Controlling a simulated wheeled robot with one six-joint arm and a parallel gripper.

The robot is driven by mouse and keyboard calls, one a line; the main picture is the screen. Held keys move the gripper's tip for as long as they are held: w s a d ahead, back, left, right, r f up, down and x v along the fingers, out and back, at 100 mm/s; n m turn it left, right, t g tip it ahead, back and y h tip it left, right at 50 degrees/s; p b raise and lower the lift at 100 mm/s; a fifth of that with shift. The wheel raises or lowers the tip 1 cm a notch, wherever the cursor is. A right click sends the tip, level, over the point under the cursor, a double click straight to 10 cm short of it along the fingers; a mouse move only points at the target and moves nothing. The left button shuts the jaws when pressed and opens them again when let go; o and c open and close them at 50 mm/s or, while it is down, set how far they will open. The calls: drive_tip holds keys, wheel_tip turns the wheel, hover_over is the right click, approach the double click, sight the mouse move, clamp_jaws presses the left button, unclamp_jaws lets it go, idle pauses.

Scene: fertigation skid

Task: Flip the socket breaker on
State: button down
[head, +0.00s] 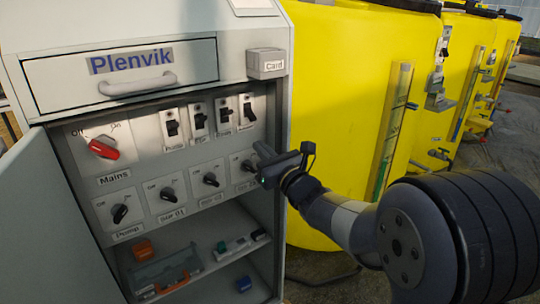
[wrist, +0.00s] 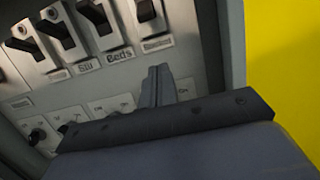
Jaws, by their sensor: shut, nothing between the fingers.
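The socket breaker (head: 248,112) is the rightmost black toggle in the upper breaker row inside the open cabinet. It also shows at the top of the wrist view (wrist: 146,12), above a small label too blurred to read surely. I cannot tell its lever position surely. My gripper (head: 262,153) is shut and empty, in front of the cabinet's right side, below and apart from the breaker. In the wrist view its closed fingers (wrist: 157,75) point up toward the panel, just below the breaker's label.
Other breakers (head: 200,120) stand close on the left. Below are rotary knobs (head: 210,180); the red Mains switch (head: 103,148) is at left. The cabinet's right wall (head: 283,110) and a Card box (head: 266,63) bound the opening. Yellow tanks (head: 340,90) stand to the right.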

sight(245, 133)
drive_tip(key=x, duration=0.5)
drive_tip(key=s+r, duration=0.1)
drive_tip(key=s+d+r, duration=0.1)
drive_tip(key=r, duration=0.1)
drive_tip(key=shift+d+r, duration=0.15)
drive_tip(key=shift+r, duration=0.05)
drive_tip(key=shift+r+p, duration=0.2)
drive_tip(key=shift+p, duration=0.45)
